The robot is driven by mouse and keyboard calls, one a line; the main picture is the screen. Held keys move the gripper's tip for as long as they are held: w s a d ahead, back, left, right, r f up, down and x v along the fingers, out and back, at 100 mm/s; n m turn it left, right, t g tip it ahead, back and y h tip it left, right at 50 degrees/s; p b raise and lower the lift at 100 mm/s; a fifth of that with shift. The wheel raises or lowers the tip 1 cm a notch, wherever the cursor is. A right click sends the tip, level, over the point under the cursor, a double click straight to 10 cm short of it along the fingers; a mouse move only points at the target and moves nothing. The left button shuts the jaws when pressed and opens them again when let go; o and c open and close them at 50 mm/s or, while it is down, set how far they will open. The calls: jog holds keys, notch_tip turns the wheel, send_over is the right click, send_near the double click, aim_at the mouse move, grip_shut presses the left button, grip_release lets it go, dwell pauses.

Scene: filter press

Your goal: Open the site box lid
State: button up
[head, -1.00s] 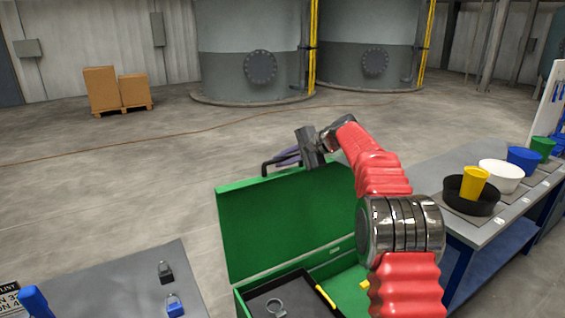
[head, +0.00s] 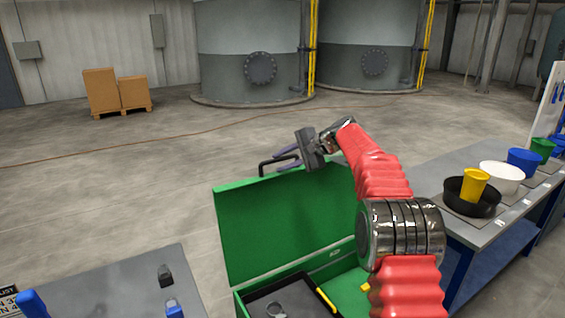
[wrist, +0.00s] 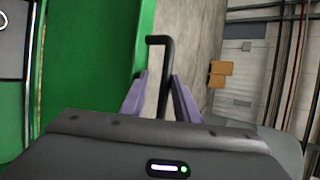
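The green site box (head: 240,300) stands at the bottom middle of the head view. Its lid (head: 275,225) is raised and stands upright, leaning a little away from me. The black lid handle (head: 264,165) sticks up from its upper edge. My gripper (head: 288,158) is at this handle, with its purple fingers apart. In the wrist view the handle (wrist: 164,75) runs between the two spread fingers of my gripper (wrist: 160,95), with visible gaps on both sides. The lid's green face (wrist: 95,65) is left of the fingers.
Inside the box lie a dark tray (head: 290,298) with a grey ring-shaped part, and a yellow item (head: 325,299). A grey table (head: 120,285) with padlocks is at left. A bench (head: 450,222) with a black pan (head: 472,204) and coloured containers is at right.

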jog(key=shift+a+f, duration=0.1)
jog(key=shift+f, duration=0.05)
jog(key=v, duration=1.4)
jog(key=shift+w, duration=0.15)
jog(key=s+d+f+n+g+h, duration=0.25)
jog(key=s+f, duration=0.45)
jog(key=f, duration=0.4)
jog(key=s+f+n+t+h, duration=0.1)
jog(key=s+n+h, duration=0.5)
jog(key=s, duration=3.6)
jog(key=shift+a+f+n+h, duration=0.35)
jog(key=shift+a+f+n, duration=0.15)
jog(key=shift+n, duration=0.45)
